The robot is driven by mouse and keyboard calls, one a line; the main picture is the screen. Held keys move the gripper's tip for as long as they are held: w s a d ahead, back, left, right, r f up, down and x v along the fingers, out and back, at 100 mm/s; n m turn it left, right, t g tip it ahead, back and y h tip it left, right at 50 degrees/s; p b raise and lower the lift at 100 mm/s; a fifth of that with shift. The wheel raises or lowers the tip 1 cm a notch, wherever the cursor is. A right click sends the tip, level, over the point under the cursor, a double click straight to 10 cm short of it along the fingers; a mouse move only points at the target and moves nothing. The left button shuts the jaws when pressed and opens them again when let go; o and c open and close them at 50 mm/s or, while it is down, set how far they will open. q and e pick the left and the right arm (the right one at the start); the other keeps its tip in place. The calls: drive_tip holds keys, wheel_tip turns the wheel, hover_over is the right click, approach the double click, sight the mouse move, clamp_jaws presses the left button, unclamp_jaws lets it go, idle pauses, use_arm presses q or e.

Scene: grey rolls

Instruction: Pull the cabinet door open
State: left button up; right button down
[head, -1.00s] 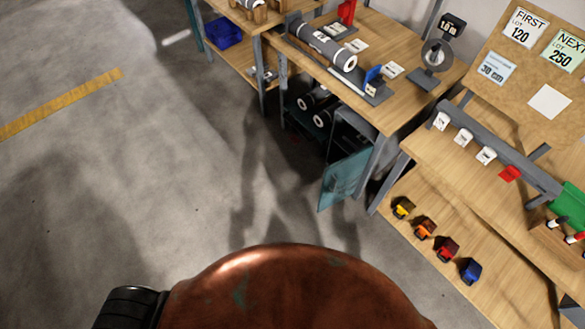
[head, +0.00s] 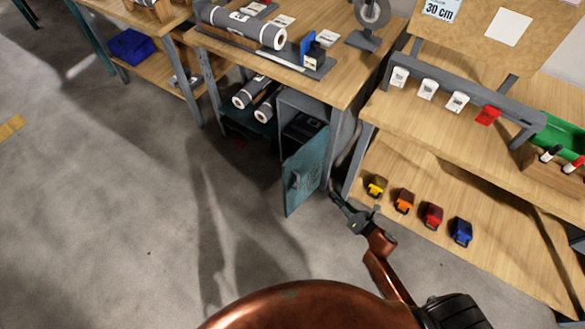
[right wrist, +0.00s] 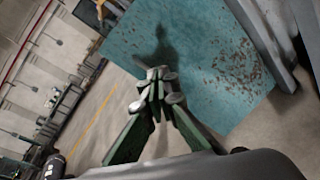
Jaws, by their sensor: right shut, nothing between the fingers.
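The teal cabinet door (head: 304,172) stands swung out from a small grey cabinet (head: 296,97) under the workbench, with the dark inside showing. In the right wrist view the door's worn, speckled teal face (right wrist: 190,55) fills the upper middle, with a dark shadow on it. My right gripper (head: 337,197) is just right of the door in the head view. In the right wrist view its fingertips (right wrist: 156,74) are together, empty, in front of the door face. I cannot tell whether they touch it. The door's handle is not clear. My left gripper is not in view.
The workbench (head: 345,85) holds a grey roll (head: 242,28) and a stand. More rolls (head: 252,92) lie below, left of the cabinet. A shelf (head: 470,265) with several coloured clips is at the right, close to my right arm. The floor (head: 130,210) at left is clear.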

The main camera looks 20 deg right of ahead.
sight(291, 162)
drive_tip(key=w+a+r+n+y+b, duration=0.2)
drive_tip(key=a+r+n+y+b, duration=0.15)
drive_tip(key=r+n, duration=0.4)
drive_tip(key=shift+n+t, duration=0.3)
drive_tip(key=shift+n, duration=0.25)
drive_tip(key=x, duration=0.4)
drive_tip(key=b+x, duration=0.1)
drive_tip(key=x, duration=0.4)
drive_tip(key=f+x, duration=0.1)
drive_tip(key=x, duration=0.3)
drive_tip(key=shift+a, duration=0.35)
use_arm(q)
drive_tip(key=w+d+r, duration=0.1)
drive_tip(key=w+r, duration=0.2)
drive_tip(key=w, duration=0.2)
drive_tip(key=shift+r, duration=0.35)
use_arm(e)
drive_tip(key=shift+w+a, duration=0.25)
drive_tip(key=shift+w, duration=0.3)
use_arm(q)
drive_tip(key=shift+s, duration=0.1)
